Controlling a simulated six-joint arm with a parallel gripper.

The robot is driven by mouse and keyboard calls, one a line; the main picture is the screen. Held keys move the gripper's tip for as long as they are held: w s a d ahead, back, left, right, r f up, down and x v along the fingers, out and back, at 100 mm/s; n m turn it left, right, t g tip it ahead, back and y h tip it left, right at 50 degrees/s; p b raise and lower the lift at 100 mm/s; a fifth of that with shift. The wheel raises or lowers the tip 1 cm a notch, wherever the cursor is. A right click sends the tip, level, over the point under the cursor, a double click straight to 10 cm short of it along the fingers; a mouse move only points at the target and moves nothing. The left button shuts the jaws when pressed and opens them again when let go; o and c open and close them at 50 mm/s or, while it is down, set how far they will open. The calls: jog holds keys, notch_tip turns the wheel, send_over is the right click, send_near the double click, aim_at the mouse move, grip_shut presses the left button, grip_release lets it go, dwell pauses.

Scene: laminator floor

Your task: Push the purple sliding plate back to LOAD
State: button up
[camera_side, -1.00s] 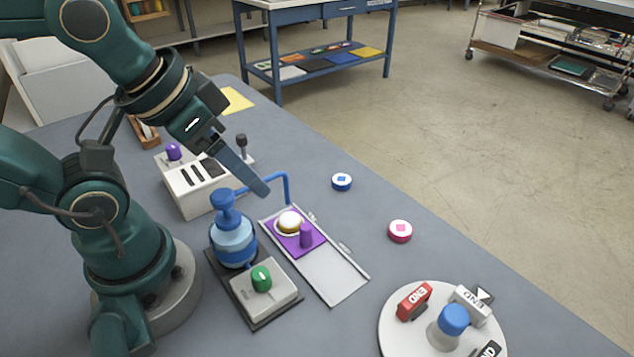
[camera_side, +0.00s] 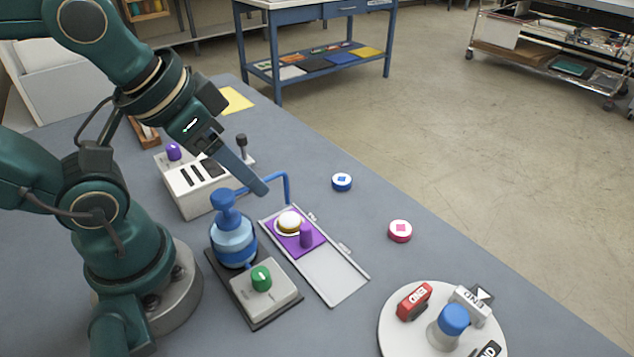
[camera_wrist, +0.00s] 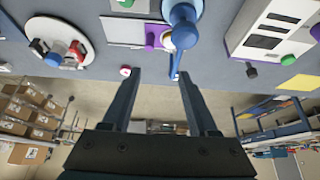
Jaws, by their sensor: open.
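The purple sliding plate (camera_side: 312,247) sits at the upper-left end of its grey track (camera_side: 335,285), below the blue spout. In the wrist view the plate (camera_wrist: 152,42) is partly hidden by the blue dispenser. My gripper (camera_side: 262,188) hangs above the table near the spout, apart from the plate and peg. Its fingers (camera_wrist: 158,78) are spread and empty in the wrist view. I cannot read a LOAD mark.
The blue dispenser (camera_side: 233,245) and its bent spout (camera_side: 286,185) stand close to the track, with a green-knobbed box (camera_side: 265,297) in front. A white switch box (camera_side: 195,185) is behind. Blue (camera_side: 342,182) and pink (camera_side: 400,231) discs lie to the right, and a round turntable (camera_side: 400,335) front right.

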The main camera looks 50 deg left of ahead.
jog(key=shift+r, duration=0.15)
jog(key=shift+c, duration=0.8)
notch_tip(320, 180, up, 5)
jog(key=n+g, duration=0.5)
jog(key=g, duration=0.1)
send_over(307, 226)
notch_tip(307, 226, down, 20)
jog(key=shift+s+r, duration=0.1)
jog(key=shift+r, duration=0.15)
grip_shut()
dwell(1.2)
